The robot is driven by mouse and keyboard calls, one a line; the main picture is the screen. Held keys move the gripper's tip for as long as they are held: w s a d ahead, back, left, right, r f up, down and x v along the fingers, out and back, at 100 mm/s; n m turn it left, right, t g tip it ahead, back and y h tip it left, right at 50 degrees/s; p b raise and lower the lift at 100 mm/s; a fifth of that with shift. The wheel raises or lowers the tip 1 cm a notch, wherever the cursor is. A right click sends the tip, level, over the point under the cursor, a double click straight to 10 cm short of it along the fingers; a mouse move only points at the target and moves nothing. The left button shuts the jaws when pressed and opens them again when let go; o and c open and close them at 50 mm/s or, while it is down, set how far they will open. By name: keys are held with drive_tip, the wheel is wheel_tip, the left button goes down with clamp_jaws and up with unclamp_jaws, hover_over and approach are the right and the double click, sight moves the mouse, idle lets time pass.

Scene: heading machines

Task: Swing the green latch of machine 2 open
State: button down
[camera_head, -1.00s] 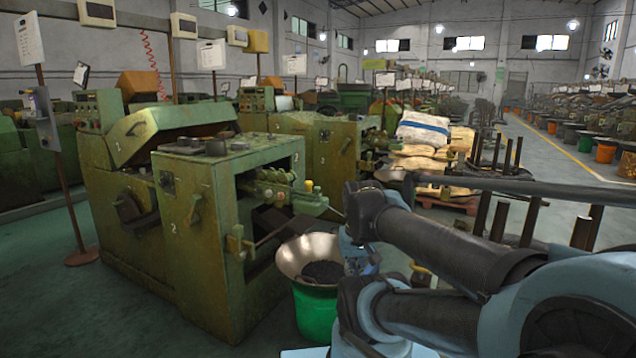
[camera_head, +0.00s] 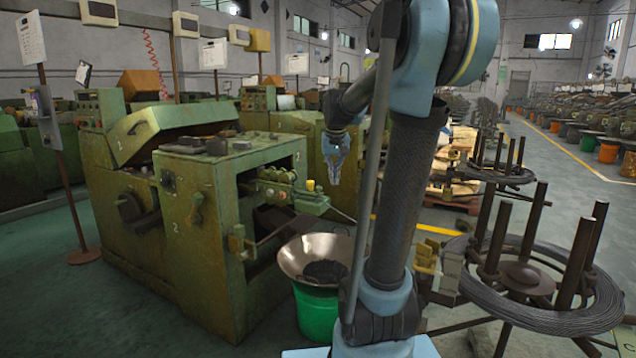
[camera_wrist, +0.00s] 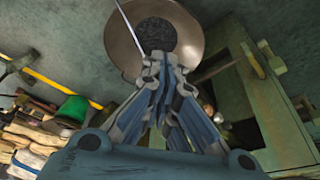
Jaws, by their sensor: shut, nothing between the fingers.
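Machine 2 (camera_head: 210,225) is the worn green machine at left centre, with a "2" on its front. A dark green lever-like handle (camera_head: 195,208) sits on its front panel. A yellowish-green latch-like piece (camera_head: 238,243) juts from its near right corner; I cannot tell for sure which is the latch. My gripper (camera_head: 334,182) hangs fingers down, to the right of the machine and above the bowl's height, apart from both parts. In the wrist view my gripper (camera_wrist: 163,62) is shut and empty, with the machine to its right.
A metal bowl (camera_head: 297,251) of dark pieces sits on a green bucket (camera_head: 316,315) beside the machine. A thin rod slants from the machine above it. A wire coil (camera_head: 570,312) on a posted stand is at right. Open floor (camera_head: 110,315) lies front left.

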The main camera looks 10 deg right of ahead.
drive_tip(key=w+a, duration=0.1)
drive_tip(key=w, duration=2.5)
drive_tip(key=shift+w+a+r+m+t, duration=0.2)
drive_tip(key=shift+a+r+m+t, duration=0.1)
drive_tip(key=shift+a+m+t, duration=0.1)
drive_tip(key=shift+f, duration=0.1)
drive_tip(key=x, duration=0.9)
drive_tip(key=shift+w+d+f, duration=0.1)
drive_tip(key=shift+d, duration=0.05)
drive_tip(key=shift+f, duration=0.35)
drive_tip(key=shift+s+a+f, duration=0.1)
drive_tip(key=shift+s+a, duration=0.05)
drive_tip(key=shift+s, duration=0.8)
drive_tip(key=shift+s+a+f, duration=0.1)
drive_tip(key=shift+s+a, duration=0.05)
drive_tip(key=shift+s, duration=0.85)
